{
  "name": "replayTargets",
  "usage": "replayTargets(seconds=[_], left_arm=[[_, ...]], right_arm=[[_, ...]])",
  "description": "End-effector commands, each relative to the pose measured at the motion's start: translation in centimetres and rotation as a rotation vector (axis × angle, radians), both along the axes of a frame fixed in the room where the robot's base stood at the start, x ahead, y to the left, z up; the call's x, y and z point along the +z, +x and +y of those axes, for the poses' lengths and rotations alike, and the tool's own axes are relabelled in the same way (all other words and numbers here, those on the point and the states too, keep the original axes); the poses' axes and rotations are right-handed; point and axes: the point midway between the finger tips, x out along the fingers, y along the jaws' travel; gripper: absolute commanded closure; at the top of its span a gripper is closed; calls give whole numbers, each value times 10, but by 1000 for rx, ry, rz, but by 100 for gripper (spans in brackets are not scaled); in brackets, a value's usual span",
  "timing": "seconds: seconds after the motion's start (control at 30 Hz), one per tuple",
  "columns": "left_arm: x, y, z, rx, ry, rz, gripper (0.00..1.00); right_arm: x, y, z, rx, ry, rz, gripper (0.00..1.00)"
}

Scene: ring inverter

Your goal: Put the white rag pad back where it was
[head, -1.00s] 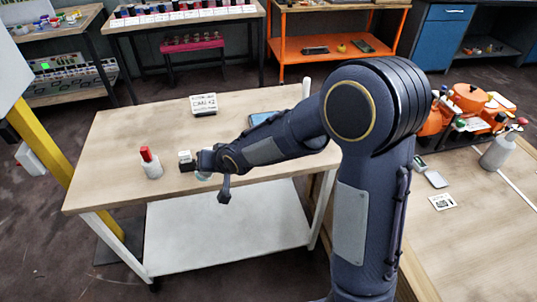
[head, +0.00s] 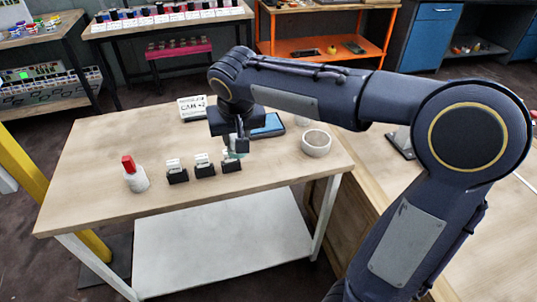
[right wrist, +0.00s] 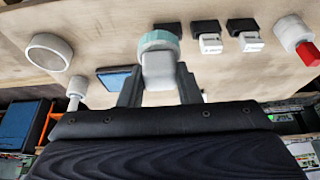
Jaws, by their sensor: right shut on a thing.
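My right gripper (head: 238,147) is shut on a whitish-grey piece with a teal end (right wrist: 158,62), which I take to be the white rag pad; only its teal part (head: 236,154) shows in the head view. It is just above or at the rightmost black holder (head: 231,166), which also shows in the right wrist view (right wrist: 169,28). Whether the piece touches that holder I cannot tell. The middle black holder (head: 205,169) and the left black holder (head: 177,177) each carry a white block. My left gripper is not in view.
A white bottle with a red cap (head: 136,180) stands left of the holders. A white bowl (head: 316,146), a blue-screened device (head: 268,126) and a sign card (head: 192,109) are on the wooden table (head: 95,165). The table's front left is clear.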

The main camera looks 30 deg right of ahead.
Motion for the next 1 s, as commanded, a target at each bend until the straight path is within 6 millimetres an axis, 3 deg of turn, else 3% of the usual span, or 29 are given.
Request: replayTargets(seconds=[0.33, 0.43, 0.83, 1.0], left_arm=[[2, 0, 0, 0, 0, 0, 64], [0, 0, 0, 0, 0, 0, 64], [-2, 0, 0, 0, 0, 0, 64], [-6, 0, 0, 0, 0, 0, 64]], right_arm=[[-38, 31, -79, -9, 0, 3, 88], [-61, 36, -93, -6, 0, 5, 88], [-98, 49, -121, -5, 1, 2, 88], [-122, 48, -119, 0, 0, 2, 88]])
